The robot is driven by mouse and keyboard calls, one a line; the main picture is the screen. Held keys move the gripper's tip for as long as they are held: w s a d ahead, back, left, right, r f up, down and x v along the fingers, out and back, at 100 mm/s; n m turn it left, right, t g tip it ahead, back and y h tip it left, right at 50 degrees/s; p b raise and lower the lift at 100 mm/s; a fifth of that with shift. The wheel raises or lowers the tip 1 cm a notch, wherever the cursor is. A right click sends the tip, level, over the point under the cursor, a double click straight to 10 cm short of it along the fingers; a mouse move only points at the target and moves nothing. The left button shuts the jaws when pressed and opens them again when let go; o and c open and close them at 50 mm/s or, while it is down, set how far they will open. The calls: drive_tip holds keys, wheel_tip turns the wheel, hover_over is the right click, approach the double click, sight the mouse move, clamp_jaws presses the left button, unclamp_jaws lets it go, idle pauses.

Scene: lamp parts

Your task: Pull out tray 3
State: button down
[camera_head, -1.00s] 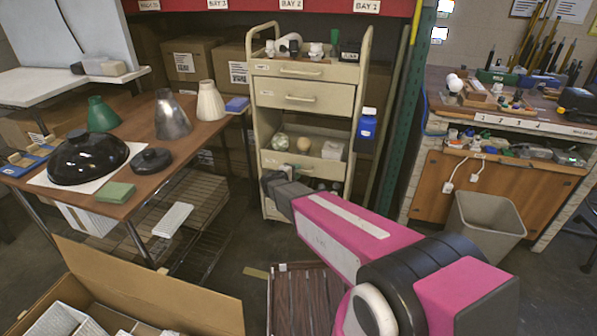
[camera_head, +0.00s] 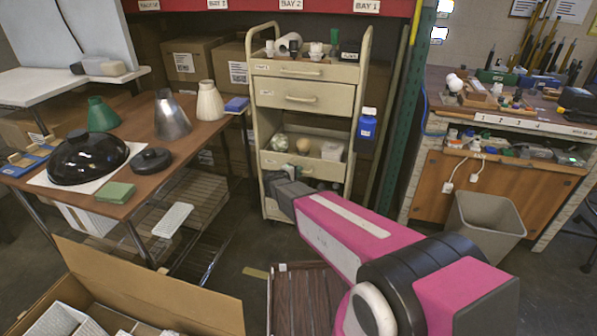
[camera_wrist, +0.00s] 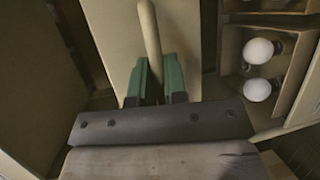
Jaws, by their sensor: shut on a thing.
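Tray 3 (camera_head: 275,160) is the third tray down in the beige cart. It holds a glassy round piece, a tan ball and a white box. My gripper (camera_head: 286,182) is at its front, and the gripper's body hides part of the tray front and what is below. In the wrist view the green fingers of my gripper (camera_wrist: 158,85) are shut around a beige bar, the tray's handle (camera_wrist: 149,40). The tray's flat front (camera_wrist: 112,40) lies behind the bar.
White bulbs (camera_wrist: 258,70) lie in a compartment beside the handle in the wrist view. A blue bottle (camera_head: 367,126) hangs at the cart's right side. A brown table (camera_head: 140,190) stands left, a grey bin (camera_head: 484,226) right. A dark slatted crate (camera_head: 305,300) is on the floor in front.

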drive_tip(key=s+a, duration=0.4)
drive_tip(key=s, duration=0.7)
drive_tip(key=s+a, duration=0.4)
drive_tip(key=s, duration=0.8)
drive_tip(key=shift+a, duration=0.2)
drive_tip(key=c, duration=1.2)
unclamp_jaws()
drive_tip(key=v, duration=1)
drive_tip(key=shift+s+a, duration=0.25)
drive_tip(key=shift+s, duration=0.05)
